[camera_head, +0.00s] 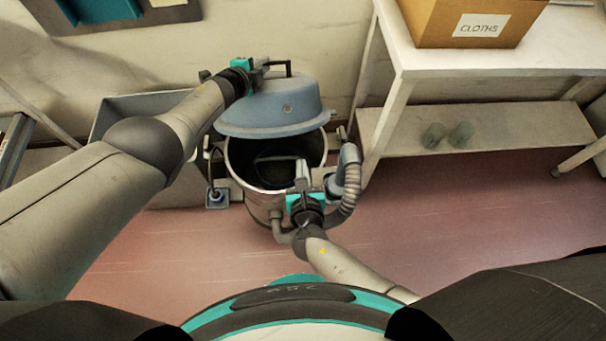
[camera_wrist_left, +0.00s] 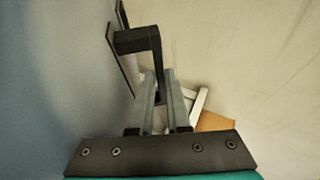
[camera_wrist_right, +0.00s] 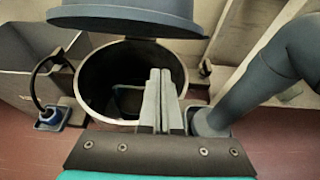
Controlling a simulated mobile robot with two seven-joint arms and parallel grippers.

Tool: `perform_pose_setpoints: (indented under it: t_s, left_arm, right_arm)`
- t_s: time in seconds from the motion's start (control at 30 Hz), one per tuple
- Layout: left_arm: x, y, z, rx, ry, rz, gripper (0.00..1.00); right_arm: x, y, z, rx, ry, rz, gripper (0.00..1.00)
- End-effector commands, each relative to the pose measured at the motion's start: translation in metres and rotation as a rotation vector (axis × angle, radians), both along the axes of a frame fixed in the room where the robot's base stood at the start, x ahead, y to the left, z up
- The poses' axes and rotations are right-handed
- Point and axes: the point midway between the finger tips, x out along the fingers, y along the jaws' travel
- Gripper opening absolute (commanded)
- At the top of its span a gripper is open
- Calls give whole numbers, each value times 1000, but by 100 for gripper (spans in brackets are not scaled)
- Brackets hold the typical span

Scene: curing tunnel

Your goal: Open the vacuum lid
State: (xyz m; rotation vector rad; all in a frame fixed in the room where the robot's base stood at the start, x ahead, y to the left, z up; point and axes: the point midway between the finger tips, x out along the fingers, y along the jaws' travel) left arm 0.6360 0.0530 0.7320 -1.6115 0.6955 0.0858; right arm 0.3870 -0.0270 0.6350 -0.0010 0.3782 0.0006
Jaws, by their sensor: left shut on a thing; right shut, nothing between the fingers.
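The vacuum lid (camera_head: 271,106) is a blue-grey dome, raised and tilted above the drum; it also shows in the right wrist view (camera_wrist_right: 130,14). My left gripper (camera_head: 262,68) is shut on the lid's black handle (camera_head: 284,67), which also shows between the fingers in the left wrist view (camera_wrist_left: 146,42). The metal drum (camera_head: 316,152) stands open below, its dark inside visible. My right gripper (camera_head: 302,172) is shut and empty at the drum's near right rim; its closed fingers show in the right wrist view (camera_wrist_right: 161,98).
A ribbed grey hose (camera_head: 349,190) curves beside the drum's right side. A white bench (camera_head: 480,60) with a cardboard box marked CLOTHS (camera_head: 440,18) stands right. A grey bin (camera_head: 120,112) stands left behind my left arm. The reddish floor (camera_head: 450,200) at right is clear.

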Motion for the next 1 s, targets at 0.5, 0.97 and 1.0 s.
perform_pose_setpoints:
  t_s: [0.5, 0.97, 1.0]
  left_arm:
    - [5, -1, 8, -2, -14, 0, 0]
    - [5, -1, 8, -2, -14, -1, 0]
    - [5, -1, 8, -2, -14, -1, 0]
  right_arm:
    - [45, 0, 0, 6, 0, -4, 0]
    - [59, -1, 19, 1, 1, -1, 0]
    - [59, -1, 19, 1, 1, -1, 0]
